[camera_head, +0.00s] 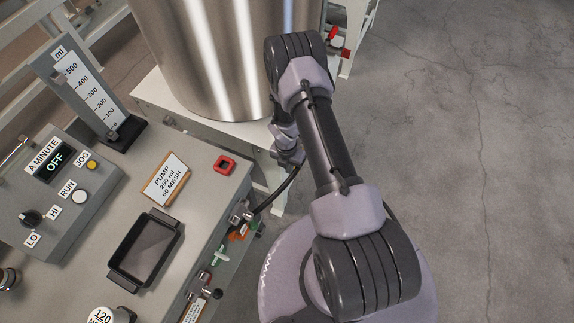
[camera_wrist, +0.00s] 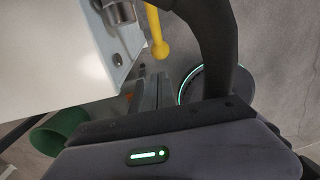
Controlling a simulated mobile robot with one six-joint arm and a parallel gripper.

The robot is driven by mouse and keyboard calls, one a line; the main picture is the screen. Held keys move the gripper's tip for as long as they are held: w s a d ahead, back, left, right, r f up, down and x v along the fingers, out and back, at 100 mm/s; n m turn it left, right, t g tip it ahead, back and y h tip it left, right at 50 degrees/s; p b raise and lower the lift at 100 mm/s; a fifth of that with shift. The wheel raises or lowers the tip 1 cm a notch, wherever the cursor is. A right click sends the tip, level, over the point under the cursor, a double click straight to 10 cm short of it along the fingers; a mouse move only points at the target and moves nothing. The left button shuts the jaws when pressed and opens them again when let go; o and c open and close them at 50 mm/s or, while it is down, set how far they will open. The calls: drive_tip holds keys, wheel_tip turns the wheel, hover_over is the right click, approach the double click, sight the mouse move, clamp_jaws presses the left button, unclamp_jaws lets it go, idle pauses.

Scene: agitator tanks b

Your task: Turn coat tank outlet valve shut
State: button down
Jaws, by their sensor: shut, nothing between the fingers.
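In the wrist view a yellow lever (camera_wrist: 158,32) with a rounded end hangs beside a metal fitting (camera_wrist: 118,10) at the edge of a white panel. I cannot tell whether this is the coat tank outlet valve, as no label shows. My gripper (camera_wrist: 151,92) is shut and empty, its fingers just below the lever's rounded end in the picture; I cannot tell whether they touch it. In the head view my wrist reaches down beside the large steel tank (camera_head: 205,60), and my arm hides part of the tank's right side. The fingertips are not clear there.
Small valves with green (camera_head: 219,254) and orange (camera_head: 238,236) parts line the bench (camera_head: 185,235) edge. A red handle (camera_head: 335,35) shows right of the tank. A green bucket (camera_wrist: 58,135) is low left in the wrist view. Bare concrete floor (camera_head: 470,150) lies right.

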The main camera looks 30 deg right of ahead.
drive_tip(key=shift+w+d+f+b, duration=0.15)
drive_tip(key=shift+w+d+f, duration=0.05)
drive_tip(key=shift+d+f, duration=0.25)
drive_tip(key=shift+w+d+f+b, duration=0.15)
drive_tip(key=shift+d+f, duration=0.3)
